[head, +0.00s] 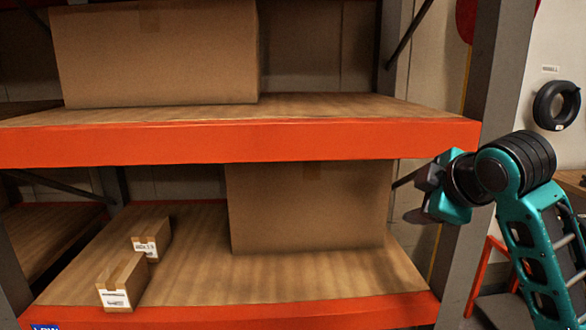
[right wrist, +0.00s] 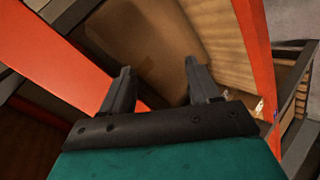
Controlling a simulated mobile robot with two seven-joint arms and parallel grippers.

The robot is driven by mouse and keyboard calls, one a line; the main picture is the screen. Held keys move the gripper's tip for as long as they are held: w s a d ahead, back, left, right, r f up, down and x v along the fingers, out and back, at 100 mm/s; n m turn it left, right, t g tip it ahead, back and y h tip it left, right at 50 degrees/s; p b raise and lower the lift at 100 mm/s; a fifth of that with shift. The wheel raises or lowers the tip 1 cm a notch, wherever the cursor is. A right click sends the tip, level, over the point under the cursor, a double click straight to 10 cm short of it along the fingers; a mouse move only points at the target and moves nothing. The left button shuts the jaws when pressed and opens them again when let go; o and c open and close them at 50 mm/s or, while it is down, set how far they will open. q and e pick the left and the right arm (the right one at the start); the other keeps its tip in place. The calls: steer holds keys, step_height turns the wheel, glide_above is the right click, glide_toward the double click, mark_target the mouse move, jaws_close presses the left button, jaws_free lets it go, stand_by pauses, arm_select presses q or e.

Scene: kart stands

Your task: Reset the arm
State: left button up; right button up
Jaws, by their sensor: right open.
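My right gripper (head: 428,188) is raised at the right side of the head view, in front of the rack's right upright and just below the end of the upper orange beam. In the right wrist view its two dark fingers (right wrist: 160,88) stand apart with nothing between them. Past the fingers, the wrist view shows a large cardboard box (right wrist: 165,45) and orange beams. My teal right arm comes up from the lower right corner of the head view. My left gripper does not show.
The rack has an upper shelf (head: 330,107) with a large box (head: 155,55). The lower shelf (head: 190,270) holds another large box (head: 305,207) and two small labelled boxes (head: 124,282) (head: 152,238). The upper beam (head: 240,140) and right upright (head: 480,130) are close to my gripper. A black ring (head: 556,105) hangs on the wall.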

steer(key=s+a+f+m+g, duration=0.1)
steer(key=s+f+m, duration=0.1)
steer(key=s+f, duration=0.35)
steer(key=s+f+m+g, duration=0.1)
steer(key=s+f, duration=0.1)
steer(key=f, duration=0.6)
steer(key=s+a+f+m+g, duration=0.1)
steer(key=s+f+m, duration=0.15)
steer(key=f, duration=0.45)
steer(key=s+f+m+g, duration=0.1)
steer(key=s+f+m, duration=0.1)
steer(key=s+f, duration=0.35)
steer(key=s+d+f+m+g+h, duration=0.1)
steer(key=s+f+m+g, duration=0.1)
steer(key=s, duration=0.7)
steer(key=s+f+m+g, duration=0.1)
steer(key=s+f+m, duration=0.25)
steer(key=s, duration=0.35)
steer(key=w+a+f+n+t+y, duration=0.1)
steer(key=w+a+f+t, duration=0.1)
steer(key=w+f+t, duration=0.5)
steer(key=shift+w+a+f+n+y, duration=0.2)
steer(key=shift+a+f+n+y, duration=0.1)
steer(key=shift+f, duration=0.95)
